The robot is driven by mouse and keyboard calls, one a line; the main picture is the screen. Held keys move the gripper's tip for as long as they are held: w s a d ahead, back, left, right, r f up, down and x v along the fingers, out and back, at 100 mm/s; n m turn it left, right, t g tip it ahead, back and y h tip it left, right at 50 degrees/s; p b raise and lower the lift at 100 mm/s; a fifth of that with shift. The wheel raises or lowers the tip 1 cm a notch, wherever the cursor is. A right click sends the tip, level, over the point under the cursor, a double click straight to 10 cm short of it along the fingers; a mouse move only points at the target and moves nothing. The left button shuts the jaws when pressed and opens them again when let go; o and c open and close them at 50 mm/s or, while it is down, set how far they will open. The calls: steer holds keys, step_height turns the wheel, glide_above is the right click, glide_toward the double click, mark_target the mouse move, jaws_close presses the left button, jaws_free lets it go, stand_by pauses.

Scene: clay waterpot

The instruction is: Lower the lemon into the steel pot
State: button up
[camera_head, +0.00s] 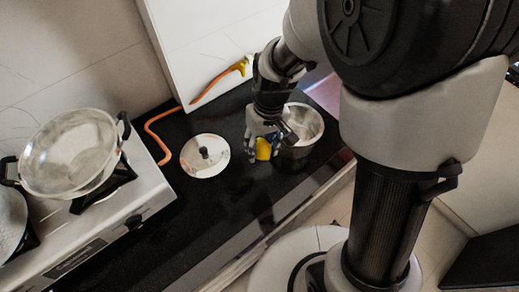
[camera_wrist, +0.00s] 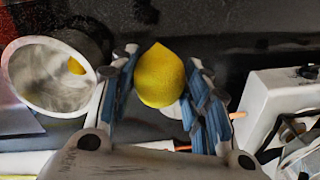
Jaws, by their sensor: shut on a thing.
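My gripper (camera_head: 264,136) is shut on the yellow lemon (camera_head: 263,149), which hangs just left of the steel pot (camera_head: 310,120) in the head view. In the wrist view, the lemon (camera_wrist: 160,76) sits between the blue-padded fingers of my gripper (camera_wrist: 161,68). The steel pot (camera_wrist: 35,80) stands open to the left there, with a yellow patch on its inner wall that looks like the lemon's reflection. The lemon is outside the pot's rim. Its exact height above the counter is hard to tell. My gripper hides part of the pot in the head view.
A round lid with a dark knob (camera_head: 190,160) lies on the black counter (camera_head: 165,225) left of my gripper. An orange hose (camera_head: 157,137) runs behind it. A stove with a large pan (camera_head: 70,153) stands at the left. The wall is close behind.

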steer(key=w+d+f, duration=0.2)
steer(key=w+d, duration=0.6)
steer(key=w, duration=0.1)
steer(key=w+d+f+p, duration=0.1)
steer(key=w+d+f, duration=0.1)
steer(key=w+d, duration=0.7)
steer(key=shift+w, duration=0.15)
steer(key=shift+d+f, duration=0.1)
steer(key=shift+f, duration=0.15)
